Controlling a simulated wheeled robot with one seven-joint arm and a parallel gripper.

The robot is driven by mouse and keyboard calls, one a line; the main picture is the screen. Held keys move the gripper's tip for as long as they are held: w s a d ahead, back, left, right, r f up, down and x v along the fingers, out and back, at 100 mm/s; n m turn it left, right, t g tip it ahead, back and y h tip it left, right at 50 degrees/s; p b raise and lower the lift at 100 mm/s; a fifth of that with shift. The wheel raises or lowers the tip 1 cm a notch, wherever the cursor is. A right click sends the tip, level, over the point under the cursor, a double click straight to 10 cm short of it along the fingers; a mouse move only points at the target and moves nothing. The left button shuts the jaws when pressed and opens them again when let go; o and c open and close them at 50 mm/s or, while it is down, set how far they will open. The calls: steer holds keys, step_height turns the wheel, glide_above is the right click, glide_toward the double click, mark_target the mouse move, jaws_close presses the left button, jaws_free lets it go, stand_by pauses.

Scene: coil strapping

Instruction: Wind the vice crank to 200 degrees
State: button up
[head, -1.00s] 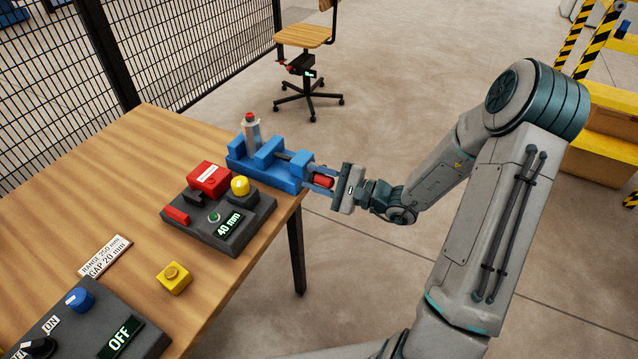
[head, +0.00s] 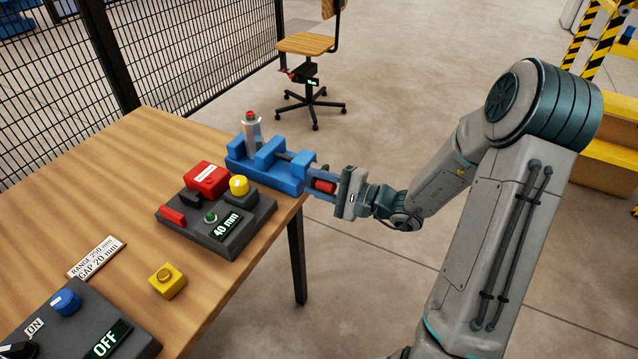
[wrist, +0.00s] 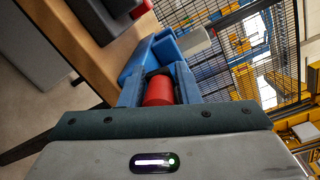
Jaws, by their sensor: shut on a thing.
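The blue vice (head: 285,178) sits at the table's right-hand corner, and it also shows in the wrist view (wrist: 147,58). Its red crank grip (head: 324,186) sticks out past the table edge. My gripper (head: 326,184) is shut on the crank's red part, which shows between the two fingers in the wrist view (wrist: 159,91). The fingers hide the rest of the crank, and I cannot read its angle. A grey cylinder with a red top (head: 251,134) stands upright at the vice's far end.
A dark panel (head: 228,233) reading "40 mm" carries a red block, a yellow knob and a green button. A yellow button box (head: 168,281) and a panel reading OFF (head: 108,339) lie nearer. A mesh fence (head: 190,60) runs behind the table (head: 110,195). A chair (head: 310,44) stands beyond.

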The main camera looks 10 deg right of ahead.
steer(key=o, duration=0.9)
steer(key=shift+c, duration=0.2)
steer(key=v, duration=1.4)
steer(key=shift+a, duration=0.1)
